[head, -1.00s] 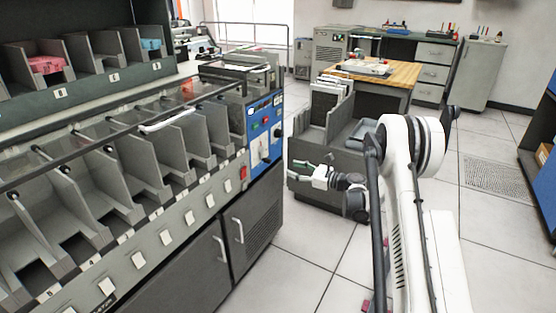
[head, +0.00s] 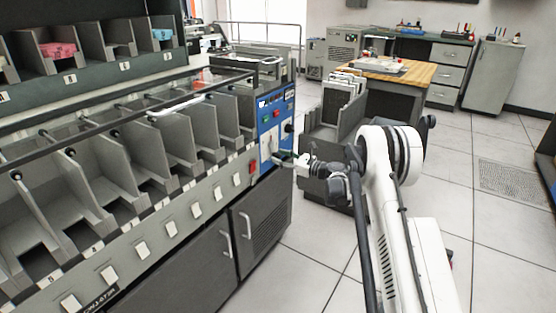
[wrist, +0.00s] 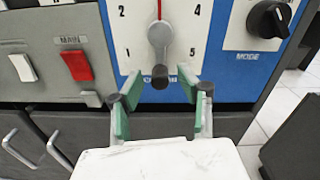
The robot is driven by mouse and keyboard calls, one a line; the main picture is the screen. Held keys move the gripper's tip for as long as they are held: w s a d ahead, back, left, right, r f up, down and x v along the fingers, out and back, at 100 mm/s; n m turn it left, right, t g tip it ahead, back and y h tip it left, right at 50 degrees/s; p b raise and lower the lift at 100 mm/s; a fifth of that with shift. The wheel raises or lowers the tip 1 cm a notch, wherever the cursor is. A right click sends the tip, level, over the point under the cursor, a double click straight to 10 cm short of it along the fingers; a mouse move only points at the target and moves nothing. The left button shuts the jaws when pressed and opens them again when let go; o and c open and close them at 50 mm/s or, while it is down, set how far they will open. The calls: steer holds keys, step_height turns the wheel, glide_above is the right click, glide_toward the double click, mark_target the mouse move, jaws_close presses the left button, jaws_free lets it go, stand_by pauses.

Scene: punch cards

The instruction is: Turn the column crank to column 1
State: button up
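The column crank (wrist: 160,40) is a grey lever on a white dial plate (wrist: 187,55). Its arm hangs down, with a dark knob at the lower end. A thin red pointer extends up from its hub. The numbers 1 and 2 are left of the crank, and 4 and 5 are right; the dial's top is cut off. My gripper (wrist: 162,97) is open, its green-padded fingers on either side just below the knob and apart from it. In the head view my gripper (head: 292,161) is at the blue panel (head: 268,105), where the crank is hard to make out.
A black MODE knob (wrist: 268,18) is right of the dial. A red rocker switch (wrist: 76,66) and a white one (wrist: 23,68) are to the left. Cabinet doors (head: 262,225) are below.

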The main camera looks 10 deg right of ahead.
steer(key=shift+w+a, duration=0.45)
steer(key=shift+a, duration=0.05)
steer(key=shift+c, duration=0.5)
jaws_close()
